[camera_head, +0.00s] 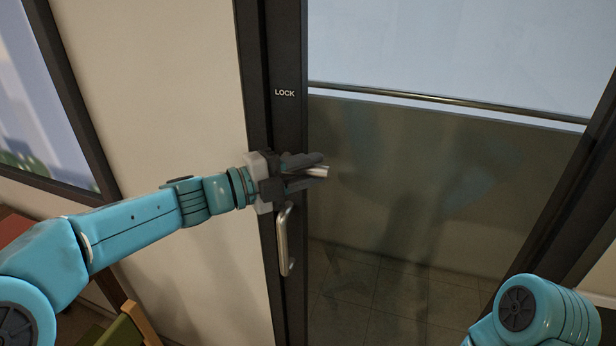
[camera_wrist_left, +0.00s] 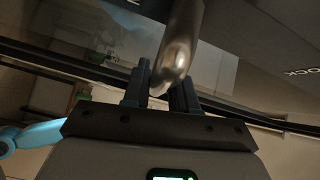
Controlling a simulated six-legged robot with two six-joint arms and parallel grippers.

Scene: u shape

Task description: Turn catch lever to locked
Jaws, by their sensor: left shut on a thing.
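The catch lever (camera_head: 319,171) is a short silver metal bar on the dark door frame, below the white word LOCK (camera_head: 285,93). It points to the right in the head view, and its base is hidden behind my gripper. My left gripper (camera_head: 308,170) is shut on the lever, with its dark fingers on either side of the bar. In the left wrist view the lever (camera_wrist_left: 180,45) comes down from the top as a rounded metal bar between the fingertips (camera_wrist_left: 161,85). My right gripper is out of view.
A silver pull handle (camera_head: 284,240) stands upright on the door frame just below my left gripper. A glass panel with a horizontal metal bar (camera_head: 440,100) fills the right side. A chair (camera_head: 128,325) is at the lower left.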

